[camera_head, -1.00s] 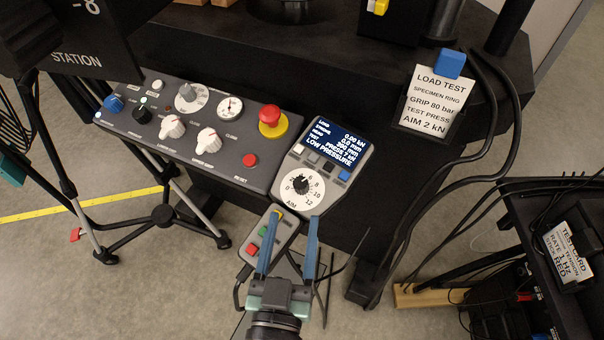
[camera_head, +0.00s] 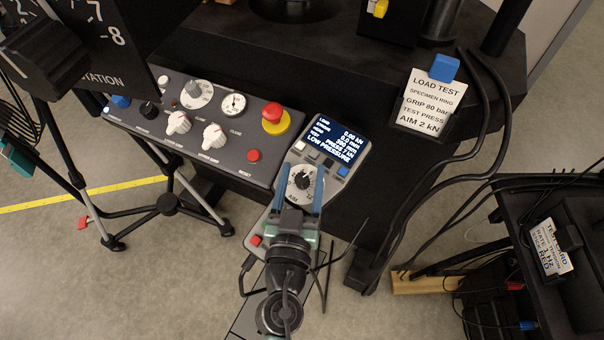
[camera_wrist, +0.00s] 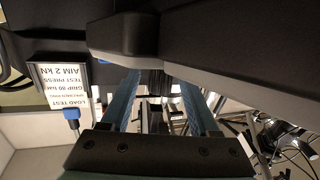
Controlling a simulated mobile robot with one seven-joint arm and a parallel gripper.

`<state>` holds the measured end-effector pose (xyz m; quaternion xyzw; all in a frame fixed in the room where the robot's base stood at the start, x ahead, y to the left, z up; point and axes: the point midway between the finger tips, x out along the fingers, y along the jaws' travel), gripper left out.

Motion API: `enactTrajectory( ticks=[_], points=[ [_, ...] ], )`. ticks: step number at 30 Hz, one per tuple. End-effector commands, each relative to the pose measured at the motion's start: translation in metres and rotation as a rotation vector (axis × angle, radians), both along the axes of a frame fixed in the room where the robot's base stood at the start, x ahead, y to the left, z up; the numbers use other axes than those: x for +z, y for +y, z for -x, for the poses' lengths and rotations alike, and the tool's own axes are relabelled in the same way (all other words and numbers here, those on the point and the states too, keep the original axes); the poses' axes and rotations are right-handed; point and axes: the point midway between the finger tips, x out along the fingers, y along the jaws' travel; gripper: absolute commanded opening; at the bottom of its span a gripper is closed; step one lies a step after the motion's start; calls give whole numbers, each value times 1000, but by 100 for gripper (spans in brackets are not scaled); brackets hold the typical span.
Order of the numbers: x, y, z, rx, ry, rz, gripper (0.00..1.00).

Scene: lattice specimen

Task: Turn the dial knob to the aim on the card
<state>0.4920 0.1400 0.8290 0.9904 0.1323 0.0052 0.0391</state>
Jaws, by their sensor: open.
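The dial knob (camera_head: 302,180) is a black knob on a round white AIM scale, on the grey panel below a display (camera_head: 333,146). The display reads 0.00 kN and LOW PRESSURE. The knob's pointer is too small to read surely. The card (camera_head: 424,98), held by a blue clip, reads AIM 2 kN; it shows upside down in the wrist view (camera_wrist: 68,80). My gripper (camera_head: 302,172) is open, its blue fingers on either side of the dial in the head view, and partly covers the scale. I cannot tell whether they touch the knob. The wrist view hides the knob.
Left of the dial is a control panel (camera_head: 190,125) with white knobs, gauges and a red mushroom button (camera_head: 272,113). A handheld unit with a red button (camera_head: 257,241) lies partly behind my gripper. Black cables (camera_head: 480,150) run at the right. A tripod (camera_head: 165,205) stands left.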

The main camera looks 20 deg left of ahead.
Motion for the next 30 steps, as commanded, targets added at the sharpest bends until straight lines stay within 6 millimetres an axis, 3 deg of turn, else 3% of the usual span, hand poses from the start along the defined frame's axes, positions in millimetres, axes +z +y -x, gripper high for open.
enactTrajectory(
  ticks=[1,11,30],
  points=[
    [0,0,0,0,0,0,58],
    [0,0,0,0,0,0,0],
    [4,-2,0,58,3,15,0]
  ],
)
